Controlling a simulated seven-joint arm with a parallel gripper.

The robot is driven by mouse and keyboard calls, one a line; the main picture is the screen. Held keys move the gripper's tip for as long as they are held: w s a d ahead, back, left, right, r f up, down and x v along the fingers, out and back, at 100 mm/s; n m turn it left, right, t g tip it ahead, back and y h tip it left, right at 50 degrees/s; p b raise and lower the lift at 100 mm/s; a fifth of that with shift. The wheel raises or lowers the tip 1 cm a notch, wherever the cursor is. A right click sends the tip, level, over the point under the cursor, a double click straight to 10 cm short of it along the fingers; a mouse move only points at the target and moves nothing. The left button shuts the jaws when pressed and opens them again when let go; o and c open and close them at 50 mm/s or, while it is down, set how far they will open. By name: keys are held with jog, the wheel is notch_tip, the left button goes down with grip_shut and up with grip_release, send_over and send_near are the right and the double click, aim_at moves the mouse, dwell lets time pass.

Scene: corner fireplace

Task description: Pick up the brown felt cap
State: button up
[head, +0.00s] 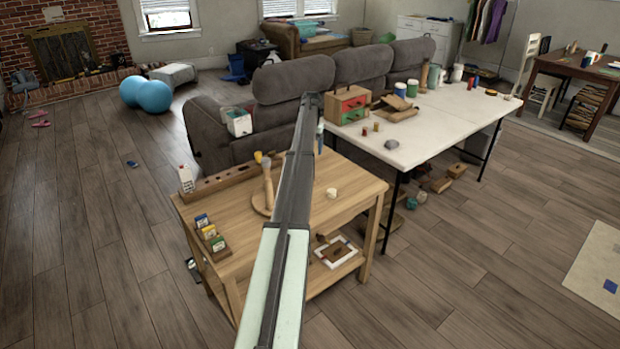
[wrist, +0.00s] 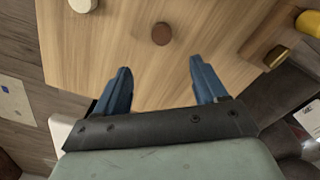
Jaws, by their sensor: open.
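A small round dark brown piece, which looks like the brown felt cap (wrist: 161,34), lies on the light wooden table top in the wrist view. My gripper (wrist: 160,65) is above the table with its two blue fingers apart and nothing between them. The cap is beyond the fingertips, roughly centred between them in the picture, and apart from both. In the head view my arm covers the middle of the table, and I cannot make out the cap there. A bit of a blue finger shows beside the arm's far end.
The wooden table (head: 348,187) also bears a cream round piece (head: 332,193), a wooden mallet-like piece (head: 267,182) and several small boxes (head: 209,232) at its left edge. A white table (head: 437,128) with a red-and-green drawer box (head: 349,105) and a grey sofa (head: 290,80) stand behind.

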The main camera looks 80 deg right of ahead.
notch_tip(320, 180, down, 8)
jog(key=shift+w+d+f, duration=0.1)
jog(key=shift+d+f, duration=0.05)
jog(key=shift+f, duration=1.2)
jog(key=shift+w+d+f, duration=0.1)
jog(key=shift+f, duration=1.2)
jog(key=shift+c, duration=0.3)
jog(key=c, duration=0.8)
jog(key=shift+r, duration=0.1)
jog(key=shift+c, duration=0.2)
